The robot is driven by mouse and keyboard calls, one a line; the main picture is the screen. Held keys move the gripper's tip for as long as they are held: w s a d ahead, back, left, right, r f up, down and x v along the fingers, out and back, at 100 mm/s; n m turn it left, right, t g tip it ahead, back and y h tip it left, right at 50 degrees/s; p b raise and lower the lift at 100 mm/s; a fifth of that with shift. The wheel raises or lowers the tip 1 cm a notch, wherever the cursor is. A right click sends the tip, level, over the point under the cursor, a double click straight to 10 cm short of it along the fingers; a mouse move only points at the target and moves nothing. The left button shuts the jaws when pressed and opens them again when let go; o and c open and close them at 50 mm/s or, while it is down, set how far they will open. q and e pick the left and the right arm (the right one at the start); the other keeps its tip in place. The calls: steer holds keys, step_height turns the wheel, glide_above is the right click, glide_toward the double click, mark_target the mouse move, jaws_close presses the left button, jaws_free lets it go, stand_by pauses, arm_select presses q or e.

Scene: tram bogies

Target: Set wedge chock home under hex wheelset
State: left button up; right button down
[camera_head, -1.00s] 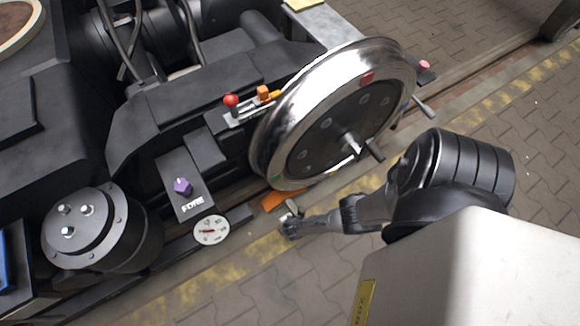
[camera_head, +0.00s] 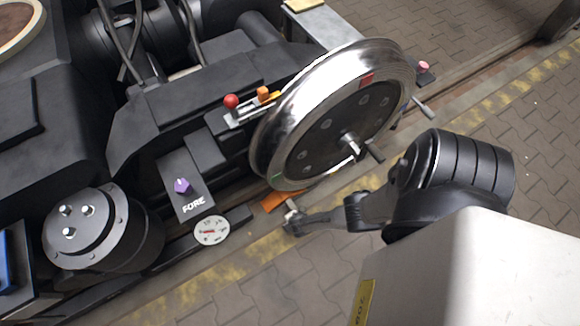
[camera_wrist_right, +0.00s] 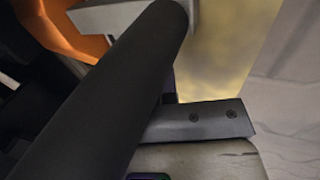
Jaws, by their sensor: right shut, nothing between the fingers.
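The wheelset's large wheel (camera_head: 330,140), with a shiny steel rim and a dark disc, stands on the rail in the head view. The orange wedge chock (camera_head: 273,201) lies low at the wheel's near-left foot, partly hidden under the rim. A small pale handle shows at its near side. I cannot tell whether the chock touches the wheel. My right gripper (camera_head: 291,226) is shut and empty, just in front of the handle. In the right wrist view, a dark finger crosses the picture, with the orange chock (camera_wrist_right: 72,30) behind it. My left gripper is out of view.
The dark bogie frame (camera_head: 190,95) fills the left and back. It carries a red ball knob (camera_head: 231,101), an orange block, a purple knob (camera_head: 182,186) and a white dial (camera_head: 211,230). Open paving (camera_head: 290,285) lies on the near side, beside a worn yellow stripe.

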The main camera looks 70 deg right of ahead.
steer(key=shift+s+d, duration=0.35)
steer(key=shift+d, duration=0.2)
steer(key=shift+s+d, duration=0.1)
steer(key=shift+s, duration=0.05)
steer(key=shift+s+d, duration=0.25)
steer(key=shift+d, duration=0.05)
stand_by(0.4)
steer(key=shift+s+d, duration=0.1)
steer(key=shift+d, duration=0.05)
steer(key=shift+s+d, duration=0.25)
steer(key=shift+d, duration=0.05)
stand_by(0.4)
steer(key=shift+s+d, duration=0.25)
steer(key=shift+d, duration=0.1)
steer(key=shift+s+d, duration=0.1)
stand_by(0.5)
